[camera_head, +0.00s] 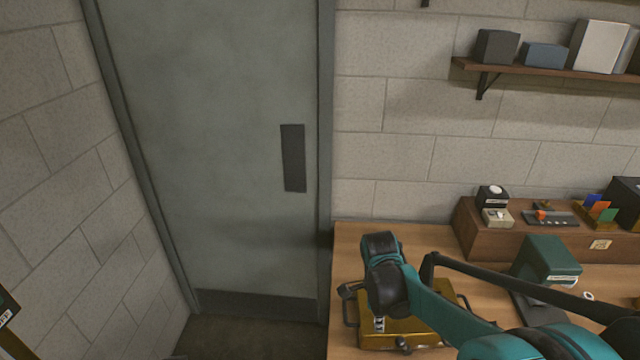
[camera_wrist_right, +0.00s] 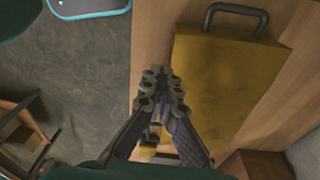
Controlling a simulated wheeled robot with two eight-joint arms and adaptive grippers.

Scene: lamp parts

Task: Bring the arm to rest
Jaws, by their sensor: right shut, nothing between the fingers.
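My right arm (camera_head: 440,310) is teal and black and reaches in from the lower right in the head view. Its gripper (camera_head: 348,291) is small and partly hidden there, near the table's left edge. In the right wrist view the gripper (camera_wrist_right: 162,88) is shut, with its fingertips together and nothing between them. It is over the table edge, beside a yellow case (camera_wrist_right: 215,85) with a dark handle (camera_wrist_right: 236,12). The case also shows in the head view (camera_head: 420,332), partly behind my arm. My left gripper is not in view.
The wooden table (camera_head: 350,236) carries a green box (camera_head: 546,258) and a wooden organiser (camera_head: 475,228) with small parts. A shelf (camera_head: 540,69) with boxes hangs above. A grey door (camera_head: 215,150) stands at the left, with bare floor (camera_head: 240,335) before it.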

